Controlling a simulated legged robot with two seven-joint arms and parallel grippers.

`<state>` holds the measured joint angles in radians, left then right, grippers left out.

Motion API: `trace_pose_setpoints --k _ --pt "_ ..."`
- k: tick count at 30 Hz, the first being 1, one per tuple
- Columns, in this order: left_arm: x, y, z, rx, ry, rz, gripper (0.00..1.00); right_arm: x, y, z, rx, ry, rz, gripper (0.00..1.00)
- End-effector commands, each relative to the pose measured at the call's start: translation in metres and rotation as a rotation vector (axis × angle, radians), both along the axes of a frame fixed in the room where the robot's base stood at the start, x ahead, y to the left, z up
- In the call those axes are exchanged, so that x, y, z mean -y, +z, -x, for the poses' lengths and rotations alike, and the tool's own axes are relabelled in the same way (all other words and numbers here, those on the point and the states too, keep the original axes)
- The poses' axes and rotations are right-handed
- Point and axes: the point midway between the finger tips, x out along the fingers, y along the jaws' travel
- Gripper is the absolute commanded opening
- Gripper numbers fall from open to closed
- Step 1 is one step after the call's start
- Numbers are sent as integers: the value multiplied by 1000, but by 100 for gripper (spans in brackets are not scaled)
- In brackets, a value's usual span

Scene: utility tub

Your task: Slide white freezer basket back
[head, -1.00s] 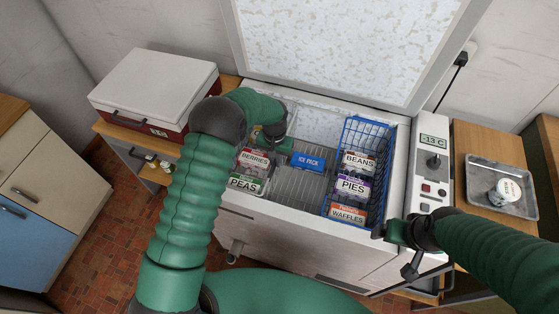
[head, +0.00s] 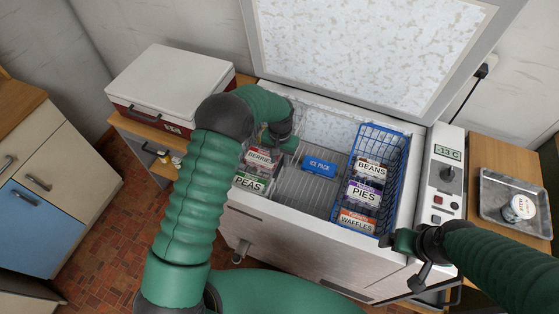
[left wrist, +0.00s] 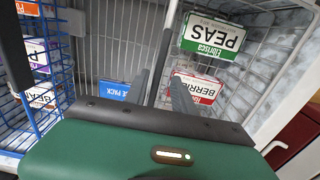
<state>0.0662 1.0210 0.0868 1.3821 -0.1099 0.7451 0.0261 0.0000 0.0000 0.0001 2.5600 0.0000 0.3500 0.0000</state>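The white wire freezer basket (left wrist: 268,32) is at the left of the open chest freezer. It holds a BERRIES pack (head: 262,158) and a PEAS pack (head: 249,182). My left gripper (head: 280,143) is down inside the freezer at the basket's right side; my forearm hides part of the basket. In the left wrist view my gripper fingers (left wrist: 163,92) reach to a basket rim bar that runs between them. I cannot tell whether they are closed on it. My right gripper (head: 402,242) is by the freezer's front right corner, small and partly hidden by its own wrist.
A blue wire basket (head: 404,158) with BEANS, PIES and WAFFLES stands at the freezer's right. A blue ice pack (head: 319,167) lies on the wire floor between the baskets. The freezer lid (head: 365,45) stands open. A metal tray (head: 490,207) is on the right side table.

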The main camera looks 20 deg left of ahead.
Motion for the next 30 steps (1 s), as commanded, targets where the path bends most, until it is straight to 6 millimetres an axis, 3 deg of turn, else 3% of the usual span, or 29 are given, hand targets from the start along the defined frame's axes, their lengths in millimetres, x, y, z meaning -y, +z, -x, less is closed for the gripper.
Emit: trace_pose_setpoints --k 9,15,21,30 --pt "-2 89 -2 5 1 0 31 0 -1 0 0 0 0 86" --pt "-3 136 -2 2 1 1 31 0 -1 0 0 0 0 86" --pt "-3 153 -1 -2 1 1 31 0 0 0 0 0 0 86" --pt "-3 154 -1 -2 1 1 31 0 0 0 0 0 0 86"
